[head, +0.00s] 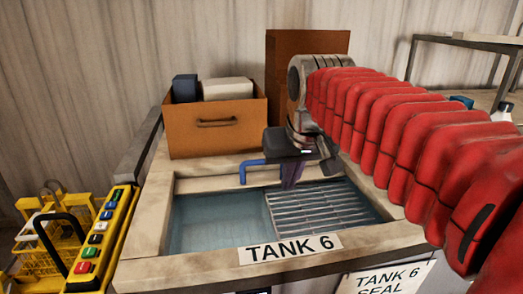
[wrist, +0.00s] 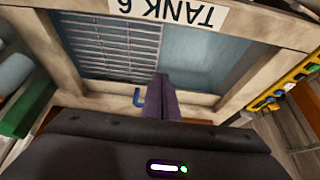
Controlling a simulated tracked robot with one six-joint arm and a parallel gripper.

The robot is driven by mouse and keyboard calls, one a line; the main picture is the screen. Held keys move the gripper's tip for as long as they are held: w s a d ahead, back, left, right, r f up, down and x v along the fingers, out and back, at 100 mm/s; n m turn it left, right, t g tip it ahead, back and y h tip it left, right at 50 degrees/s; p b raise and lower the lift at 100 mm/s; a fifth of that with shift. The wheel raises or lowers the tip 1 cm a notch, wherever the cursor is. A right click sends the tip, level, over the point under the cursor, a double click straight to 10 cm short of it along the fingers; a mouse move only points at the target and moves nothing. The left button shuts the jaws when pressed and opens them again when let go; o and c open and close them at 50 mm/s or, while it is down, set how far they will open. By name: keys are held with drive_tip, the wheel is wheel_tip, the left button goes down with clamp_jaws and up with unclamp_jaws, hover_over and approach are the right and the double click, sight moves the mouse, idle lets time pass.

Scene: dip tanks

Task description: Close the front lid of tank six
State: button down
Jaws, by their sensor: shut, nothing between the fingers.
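Tank six (head: 190,266) is the basin with a pale stained rim and a "TANK 6" label (head: 290,248) in the head view. Its left part shows bluish water or floor (head: 218,222); a slatted metal grille (head: 322,208) covers the right part. A blue bent handle (head: 250,165) stands at the back rim, left of my gripper (head: 291,184). My gripper is shut and empty, pointing down over the tank's back part. In the wrist view its purple fingers (wrist: 163,95) are together, beside the blue handle (wrist: 138,97) and apparently apart from it. I cannot tell which part is the front lid.
An orange-brown box (head: 213,141) holding dark and pale blocks stands behind the tank. A taller brown panel (head: 280,70) stands beside it. A yellow control box (head: 104,240) with coloured buttons and yellow racks (head: 45,235) are at left. A metal table (head: 455,42) is at right.

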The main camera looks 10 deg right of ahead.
drive_tip(key=w+r, duration=0.3)
drive_tip(key=w, duration=0.6)
drive_tip(key=w+r, duration=0.3)
drive_tip(key=w, duration=0.7)
drive_tip(key=w+d+f+g, duration=0.1)
drive_tip(key=w+f, duration=0.4)
drive_tip(key=w, duration=0.7)
drive_tip(key=shift+w+d+f, duration=0.2)
drive_tip(key=shift+f, duration=0.15)
drive_tip(key=shift+f, duration=0.15)
wheel_tip(320, 180, down, 10)
drive_tip(key=shift+s, duration=0.25)
